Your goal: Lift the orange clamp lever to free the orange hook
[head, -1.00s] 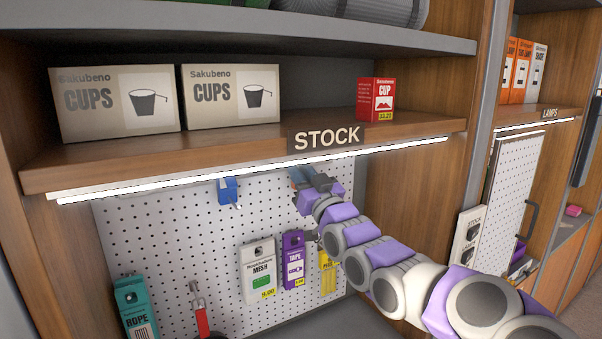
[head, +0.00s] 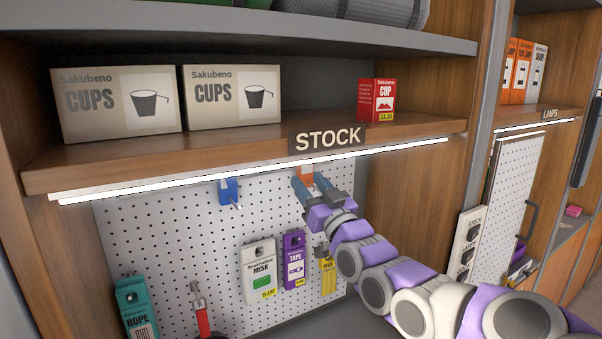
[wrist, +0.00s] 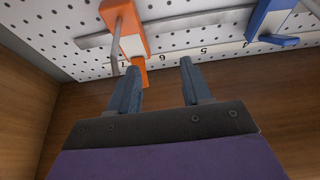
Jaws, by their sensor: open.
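The orange hook (wrist: 124,27) is mounted on the pegboard at the upper left of the wrist view, with a grey metal prong. An orange tab (wrist: 139,74), which looks like its clamp lever, shows at its lower end, partly behind my left finger. In the head view the orange hook (head: 306,174) shows just under the shelf, between my fingertips. My gripper (wrist: 160,66) is open and empty. In the wrist view the tab is close to the left finger; I cannot tell if they touch. My gripper also shows in the head view (head: 312,184).
A blue hook (head: 229,191) is on the same pegboard (head: 180,240) to the left. A grey rail (wrist: 180,28) runs across the board. The STOCK shelf (head: 240,148) overhangs closely. Hanging MESH (head: 258,268) and TAPE (head: 293,257) packs are below; a wooden side panel stands right.

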